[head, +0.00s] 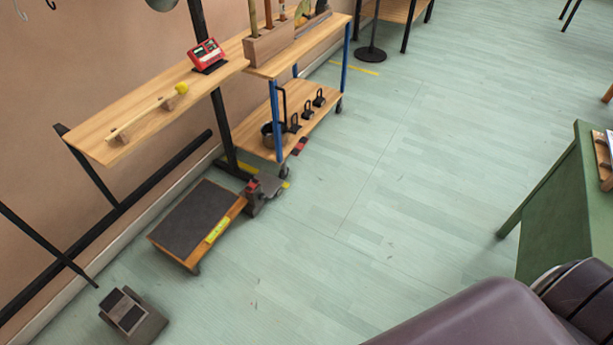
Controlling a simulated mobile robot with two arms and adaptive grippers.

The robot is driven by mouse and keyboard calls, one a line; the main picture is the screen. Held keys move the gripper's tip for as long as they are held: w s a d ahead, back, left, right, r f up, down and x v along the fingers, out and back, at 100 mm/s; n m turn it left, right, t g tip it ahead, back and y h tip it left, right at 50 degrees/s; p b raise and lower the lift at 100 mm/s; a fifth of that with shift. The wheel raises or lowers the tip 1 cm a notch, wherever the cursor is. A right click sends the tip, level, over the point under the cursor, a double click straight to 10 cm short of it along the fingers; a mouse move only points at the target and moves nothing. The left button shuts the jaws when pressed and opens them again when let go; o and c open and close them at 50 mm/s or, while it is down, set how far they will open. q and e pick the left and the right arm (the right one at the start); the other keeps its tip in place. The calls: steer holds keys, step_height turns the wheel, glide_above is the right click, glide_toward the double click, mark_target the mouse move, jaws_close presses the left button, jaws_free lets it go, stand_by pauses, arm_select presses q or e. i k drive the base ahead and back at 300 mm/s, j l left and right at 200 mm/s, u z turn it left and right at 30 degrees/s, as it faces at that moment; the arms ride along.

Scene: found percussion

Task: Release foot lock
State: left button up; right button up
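A small grey metal device with a red part (262,192) sits on the floor between the low platform and the wheeled cart; it looks like a foot pedal or lock, but its state is too small to tell. It lies close to the cart's near wheel (283,169). A wooden platform with a black top (197,222) and a yellow-green label stands beside it. A separate grey block with dark pads (132,317) is on the floor at lower left. Neither of my grippers is in view.
The wheeled cart (262,137) has blue posts and holds weights on its lower shelf. A wall shelf (100,140) carries a mallet (147,112) and a red device (207,54). A green table (565,215) stands at right. The middle floor is clear.

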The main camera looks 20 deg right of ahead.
mark_target(252, 185)
steer(key=z, duration=0.25)
steer(key=i+l+u, duration=0.15)
steer(key=i+l, duration=0.45)
steer(key=i, duration=0.25)
steer(key=i+l+u, duration=0.15)
steer(key=i+l, duration=0.55)
steer(key=i, duration=0.15)
